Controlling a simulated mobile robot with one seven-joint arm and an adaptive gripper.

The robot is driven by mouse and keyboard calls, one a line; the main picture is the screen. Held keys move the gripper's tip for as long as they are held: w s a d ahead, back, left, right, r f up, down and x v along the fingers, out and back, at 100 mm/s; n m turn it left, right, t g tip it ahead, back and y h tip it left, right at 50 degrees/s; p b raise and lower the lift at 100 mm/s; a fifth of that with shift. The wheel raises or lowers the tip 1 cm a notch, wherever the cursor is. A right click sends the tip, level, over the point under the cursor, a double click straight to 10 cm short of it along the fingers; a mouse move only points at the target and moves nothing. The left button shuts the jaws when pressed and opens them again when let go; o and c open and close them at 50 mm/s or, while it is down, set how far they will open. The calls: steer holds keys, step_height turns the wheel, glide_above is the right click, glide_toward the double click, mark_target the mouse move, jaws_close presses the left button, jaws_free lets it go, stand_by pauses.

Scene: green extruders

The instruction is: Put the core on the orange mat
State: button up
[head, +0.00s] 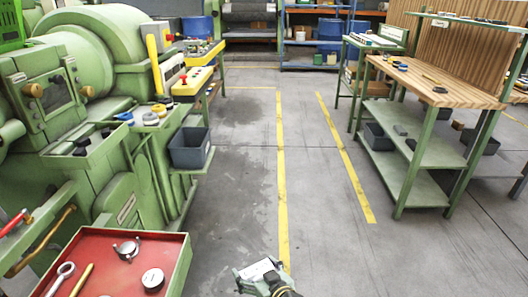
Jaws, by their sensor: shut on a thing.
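My gripper (262,272) shows at the bottom centre over the grey floor, cut off by the lower edge. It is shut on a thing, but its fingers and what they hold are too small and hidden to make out. I cannot pick out the core for sure. No orange mat is clearly visible. A red-topped tray (100,262) with a green rim stands at the bottom left, well left of my gripper. On it lie a round metal part with arms (126,249) and a pale round part (153,279).
A wrench (61,279) and a yellow rod (82,281) also lie on the tray. Green machines (95,60) fill the left, with a dark bin (191,148) beside them. A wooden-topped workbench (440,83) with small items stands right. The yellow-lined floor (240,180) between is clear.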

mark_target(264, 271)
steer(key=w+d+f+m+t+h, duration=0.1)
steer(key=w+f+m+h, duration=0.2)
steer(key=f, duration=0.5)
steer(key=w+d+f+m+t+h, duration=0.1)
steer(key=w+f+m+h, duration=0.2)
steer(key=f, duration=0.6)
steer(key=shift+d+f+h, duration=0.15)
steer(key=shift+d+h, duration=0.05)
steer(key=shift+h, duration=0.1)
